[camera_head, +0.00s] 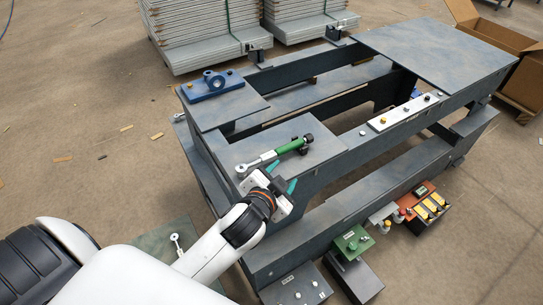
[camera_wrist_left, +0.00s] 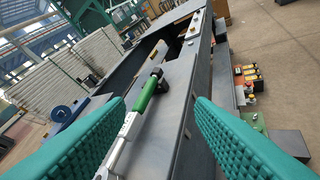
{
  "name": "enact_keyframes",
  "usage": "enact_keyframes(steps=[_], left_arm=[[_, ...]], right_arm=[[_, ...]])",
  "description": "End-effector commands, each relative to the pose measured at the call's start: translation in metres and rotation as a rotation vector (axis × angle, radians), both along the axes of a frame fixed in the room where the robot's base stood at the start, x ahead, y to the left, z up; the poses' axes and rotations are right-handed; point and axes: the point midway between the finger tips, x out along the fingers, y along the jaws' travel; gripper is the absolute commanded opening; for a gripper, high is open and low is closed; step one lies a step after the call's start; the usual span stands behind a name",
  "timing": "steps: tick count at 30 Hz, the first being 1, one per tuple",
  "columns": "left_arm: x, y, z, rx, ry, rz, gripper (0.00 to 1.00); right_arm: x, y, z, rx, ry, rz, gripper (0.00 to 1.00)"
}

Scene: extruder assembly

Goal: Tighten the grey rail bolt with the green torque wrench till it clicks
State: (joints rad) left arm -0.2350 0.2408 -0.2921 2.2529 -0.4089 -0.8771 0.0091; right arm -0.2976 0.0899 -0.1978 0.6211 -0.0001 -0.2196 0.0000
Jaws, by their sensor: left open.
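The green torque wrench (camera_head: 290,147) lies on the near grey plate of the dark frame, its silver ratchet head toward the left and a dark end toward the right. It also shows in the left wrist view (camera_wrist_left: 145,95), its silver shaft running down beside the left finger. My left gripper (camera_head: 282,177) is open with teal fingers, just on the near side of the wrench, not holding it. A light rail (camera_head: 405,112) with several bolts lies on the frame's right beam; which bolt is the grey one is too small to tell. My right gripper is out of view.
A blue bracket (camera_head: 213,84) sits on the far left plate. Small green (camera_head: 354,243) and orange (camera_head: 416,202) fixtures stand along the frame's front right. Stacked grey panels (camera_head: 200,30) stand behind; a cardboard box (camera_head: 495,35) is at the back right. Floor at left is mostly clear.

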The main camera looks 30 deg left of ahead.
Motion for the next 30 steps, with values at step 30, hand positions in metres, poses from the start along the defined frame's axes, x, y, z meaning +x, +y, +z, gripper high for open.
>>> enact_keyframes(steps=[30], left_arm=[[0.102, -0.031, 0.024, 1.778, -0.533, -2.338, 0.49]], right_arm=[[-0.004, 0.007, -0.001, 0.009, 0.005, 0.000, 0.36]])
